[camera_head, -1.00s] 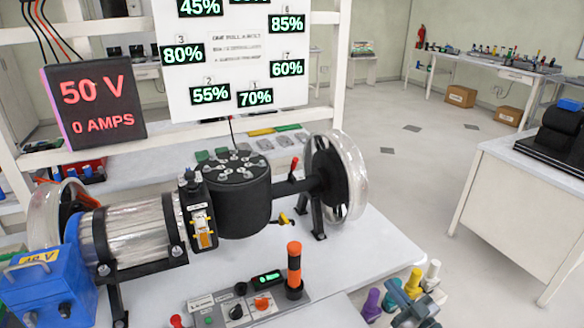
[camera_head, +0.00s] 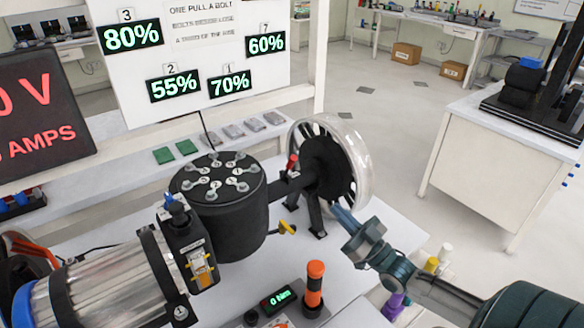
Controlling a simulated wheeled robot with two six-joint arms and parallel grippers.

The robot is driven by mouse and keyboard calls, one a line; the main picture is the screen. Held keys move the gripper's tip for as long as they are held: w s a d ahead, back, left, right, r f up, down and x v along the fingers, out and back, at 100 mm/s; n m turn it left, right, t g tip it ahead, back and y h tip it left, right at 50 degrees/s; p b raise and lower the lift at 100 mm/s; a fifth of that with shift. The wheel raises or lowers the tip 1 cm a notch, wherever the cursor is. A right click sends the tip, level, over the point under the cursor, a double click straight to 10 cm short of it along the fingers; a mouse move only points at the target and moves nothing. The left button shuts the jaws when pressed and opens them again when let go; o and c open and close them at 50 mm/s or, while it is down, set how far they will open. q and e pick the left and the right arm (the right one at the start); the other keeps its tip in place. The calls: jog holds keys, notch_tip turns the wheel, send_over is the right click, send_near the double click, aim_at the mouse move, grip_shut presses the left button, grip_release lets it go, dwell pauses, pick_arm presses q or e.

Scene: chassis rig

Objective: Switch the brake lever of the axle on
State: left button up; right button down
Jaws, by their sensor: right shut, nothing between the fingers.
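The axle (camera_head: 295,183) runs from the black drum (camera_head: 225,220) to a clear-rimmed wheel (camera_head: 358,165). A small lever with a red tip (camera_head: 292,162) stands upright on the axle near the wheel. A small yellow-handled lever (camera_head: 287,229) sticks out low beside the drum; I cannot tell from the frames which of the two is the brake lever. My right gripper (camera_head: 341,214) comes in from the lower right. It is shut and empty, its fingertips just below the wheel and apart from both levers. My left gripper is not in view.
An orange-and-black handle (camera_head: 314,285) stands upright beside a small green display (camera_head: 276,299) at the front. A silver motor (camera_head: 95,287) lies at lower left. Yellow and purple pegs (camera_head: 431,265) stand near my right arm. A white board (camera_head: 190,50) rises behind the drum.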

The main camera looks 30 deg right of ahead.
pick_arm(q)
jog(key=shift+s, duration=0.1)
pick_arm(e)
jog(key=shift+s+r, duration=0.1)
jog(key=shift+s, duration=0.1)
jog(key=p, duration=0.1)
send_near(288, 169)
jog(key=w+r, duration=0.3)
jog(key=r, duration=0.2)
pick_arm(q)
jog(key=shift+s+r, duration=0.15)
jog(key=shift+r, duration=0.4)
pick_arm(e)
jog(key=shift+w+a, duration=0.4)
jog(key=shift+w, duration=0.3)
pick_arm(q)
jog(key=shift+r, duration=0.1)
pick_arm(e)
jog(key=shift+r, duration=0.1)
